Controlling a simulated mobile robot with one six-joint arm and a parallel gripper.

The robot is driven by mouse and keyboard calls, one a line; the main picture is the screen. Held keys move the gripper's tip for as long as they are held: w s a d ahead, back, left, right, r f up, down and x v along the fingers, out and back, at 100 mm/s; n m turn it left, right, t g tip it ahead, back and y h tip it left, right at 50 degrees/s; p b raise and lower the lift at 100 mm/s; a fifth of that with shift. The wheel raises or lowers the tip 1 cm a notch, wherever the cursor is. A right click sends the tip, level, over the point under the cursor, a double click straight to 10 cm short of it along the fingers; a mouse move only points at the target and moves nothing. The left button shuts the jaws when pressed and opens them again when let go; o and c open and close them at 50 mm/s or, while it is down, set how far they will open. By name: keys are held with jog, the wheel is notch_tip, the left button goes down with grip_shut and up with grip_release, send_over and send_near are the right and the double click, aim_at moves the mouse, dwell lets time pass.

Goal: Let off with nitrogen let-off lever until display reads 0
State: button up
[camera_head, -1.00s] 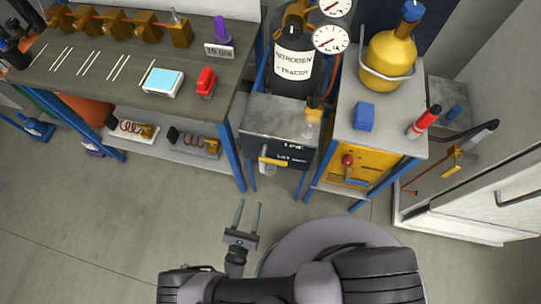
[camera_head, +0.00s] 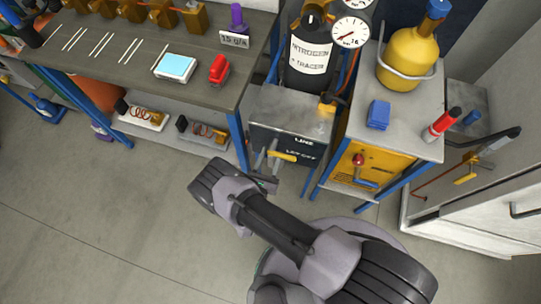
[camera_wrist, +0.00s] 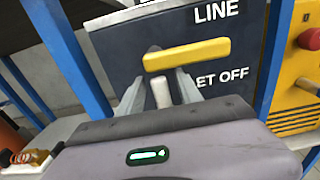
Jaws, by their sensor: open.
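The yellow lever (camera_head: 283,156) is on the dark front panel (camera_head: 262,140) of the nitrogen stand, near the words LINE and LET OFF. In the wrist view the lever (camera_wrist: 187,54) lies nearly level, slightly raised at its right end. My gripper (camera_wrist: 160,80) is open just below it, fingers pointing at the panel. A pale stub (camera_wrist: 161,95) shows between the fingers; I cannot tell whether they touch it. In the head view my gripper (camera_head: 265,158) is at the panel. A small sign (camera_head: 234,40) appears to read 15 g/s.
The nitrogen cylinder (camera_head: 310,58) with a round gauge (camera_head: 350,31) stands on top. A yellow cabinet (camera_head: 352,162) with a red knob is to the right. Blue legs (camera_head: 236,140) flank the panel. A workbench (camera_head: 120,60) is at left; open floor lies in front.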

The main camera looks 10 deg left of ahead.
jog(key=shift+c, duration=0.2)
grip_shut()
dwell(1.1)
